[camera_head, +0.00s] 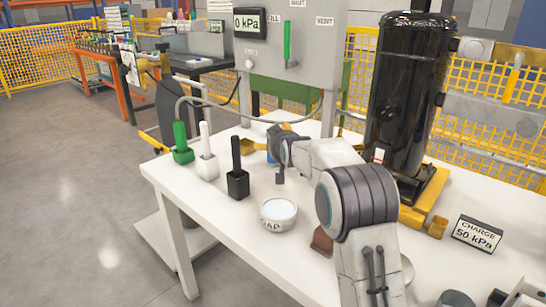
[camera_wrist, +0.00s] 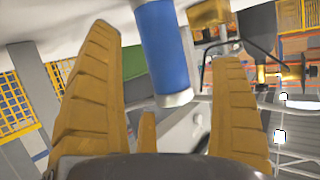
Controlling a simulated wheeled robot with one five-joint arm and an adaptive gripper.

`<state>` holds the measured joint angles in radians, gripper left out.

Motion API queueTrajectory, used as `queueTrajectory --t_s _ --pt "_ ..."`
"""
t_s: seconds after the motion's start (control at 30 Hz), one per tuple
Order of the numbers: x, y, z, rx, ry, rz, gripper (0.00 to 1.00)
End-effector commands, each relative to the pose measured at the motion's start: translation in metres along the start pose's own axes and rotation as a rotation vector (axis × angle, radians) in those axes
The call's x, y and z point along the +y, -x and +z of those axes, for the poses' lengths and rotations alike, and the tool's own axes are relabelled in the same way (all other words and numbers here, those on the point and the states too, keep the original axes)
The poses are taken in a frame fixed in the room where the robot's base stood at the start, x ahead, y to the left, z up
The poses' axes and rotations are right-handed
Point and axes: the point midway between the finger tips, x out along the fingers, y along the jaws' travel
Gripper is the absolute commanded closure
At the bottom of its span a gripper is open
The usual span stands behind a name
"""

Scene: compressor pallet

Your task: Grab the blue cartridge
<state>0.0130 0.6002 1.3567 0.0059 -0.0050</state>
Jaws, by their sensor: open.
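The blue cartridge (camera_wrist: 166,48) shows in the wrist view as a blue cylinder with a pale end cap, at the top centre. It appears between the two ochre fingers of my gripper (camera_wrist: 165,44), with visible space on both sides. My gripper is open and the fingers do not visibly touch it. In the head view a small blue part of the cartridge (camera_head: 271,157) shows beside my gripper (camera_head: 258,149) over the white table. The rest of it is hidden behind my gripper and wrist.
On the white table (camera_head: 170,178) stand a green holder (camera_head: 182,152), a white one (camera_head: 207,165) and a black one (camera_head: 238,183). A round cap dish (camera_head: 278,216) is nearer. A black compressor (camera_head: 405,95) and a charge sign (camera_head: 477,234) stand right. A grey gauge panel (camera_head: 293,50) is behind.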

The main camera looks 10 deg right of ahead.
Motion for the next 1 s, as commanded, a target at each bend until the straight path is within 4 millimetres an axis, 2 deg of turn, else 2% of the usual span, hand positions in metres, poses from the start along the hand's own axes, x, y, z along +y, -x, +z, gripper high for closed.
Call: queueTrajectory --t_s 0.2,0.67,1.0 --pt "0.000 -0.014 0.002 0.000 0.000 0.000 0.14" --pt "0.000 -0.017 -0.001 -0.001 0.000 0.000 0.14" --pt "0.000 -0.017 0.000 -0.001 0.000 0.000 0.45"
